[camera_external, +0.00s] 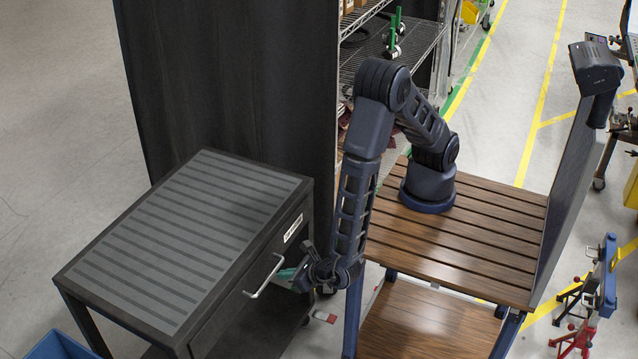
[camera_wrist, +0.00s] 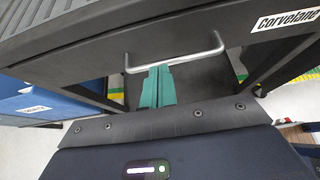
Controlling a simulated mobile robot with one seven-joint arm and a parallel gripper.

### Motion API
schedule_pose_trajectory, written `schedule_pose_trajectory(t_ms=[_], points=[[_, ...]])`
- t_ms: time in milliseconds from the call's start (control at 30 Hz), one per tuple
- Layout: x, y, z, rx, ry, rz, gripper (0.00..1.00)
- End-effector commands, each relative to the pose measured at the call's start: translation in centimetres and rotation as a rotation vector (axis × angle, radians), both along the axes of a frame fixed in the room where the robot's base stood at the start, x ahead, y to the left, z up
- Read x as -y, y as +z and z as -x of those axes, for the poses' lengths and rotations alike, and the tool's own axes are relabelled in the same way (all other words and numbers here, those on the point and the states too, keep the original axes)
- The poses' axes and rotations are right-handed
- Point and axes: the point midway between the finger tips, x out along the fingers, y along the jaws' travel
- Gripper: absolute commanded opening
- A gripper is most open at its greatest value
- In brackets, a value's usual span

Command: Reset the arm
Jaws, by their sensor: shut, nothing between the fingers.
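My gripper (camera_external: 287,273) has two teal fingers and hangs in front of the dark cabinet (camera_external: 215,163), at its drawer side. In the wrist view the fingers (camera_wrist: 158,68) are together with nothing between them. Their tips are right at the silver bar handle (camera_wrist: 196,56) of the drawer; I cannot tell whether they touch it. The handle also shows in the external view (camera_external: 264,281). The drawer front (camera_wrist: 215,40) looks flush with the cabinet. My arm reaches out from its base on the slatted wooden table and bends down to the drawer.
The slatted wooden table (camera_external: 470,232) stands to the right of the cabinet. A tall dark panel (camera_external: 230,90) rises behind the cabinet. A blue bin (camera_external: 62,347) is at the lower left and also shows in the wrist view (camera_wrist: 45,101). Wire shelving (camera_external: 420,45) stands at the back.

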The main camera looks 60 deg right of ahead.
Motion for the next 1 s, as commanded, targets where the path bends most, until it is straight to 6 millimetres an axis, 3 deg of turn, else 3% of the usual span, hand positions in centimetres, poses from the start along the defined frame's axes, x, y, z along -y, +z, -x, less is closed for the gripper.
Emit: schedule_pose_trajectory(t_ms=[167,300,500,700,1000], points=[[2.9,3.5,-3.6,-0.007,-0.145,-0.067,0.00],[7.0,7.5,-7.3,-0.018,-0.325,-0.152,0.00],[13.5,12.6,-11.2,-0.032,-0.580,-0.281,0.00],[20.5,17.1,-13.7,-0.041,-0.831,-0.418,0.00],[30.6,22.8,-14.6,-0.047,-1.191,-0.640,0.00]])
